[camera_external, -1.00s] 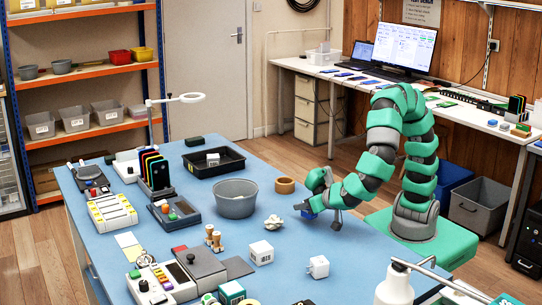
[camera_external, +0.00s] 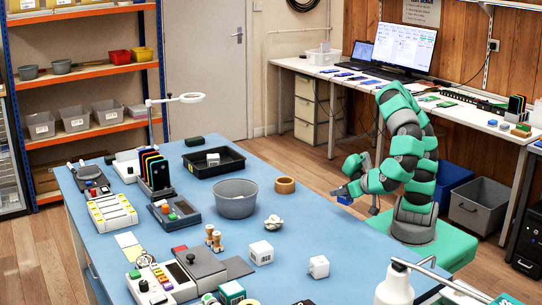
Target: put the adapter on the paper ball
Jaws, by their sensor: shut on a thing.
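The paper ball (camera_external: 273,222), white and crumpled, lies on the blue table right of the grey bowl. A white cube-shaped block (camera_external: 319,266), which looks like a plug adapter, stands near the table's front right. A similar white block (camera_external: 261,252) stands left of it; I cannot tell for sure which is the adapter. My gripper (camera_external: 346,197) is shut on a small blue thing (camera_external: 344,200), above the table's right edge and apart from the paper ball. The fingers are small and partly hidden.
A grey bowl (camera_external: 236,205), a tape roll (camera_external: 285,185) and a black tray (camera_external: 200,168) stand behind the paper ball. Wooden figures (camera_external: 213,238) and a grey device (camera_external: 198,268) are at its left. The table right of the paper ball is clear.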

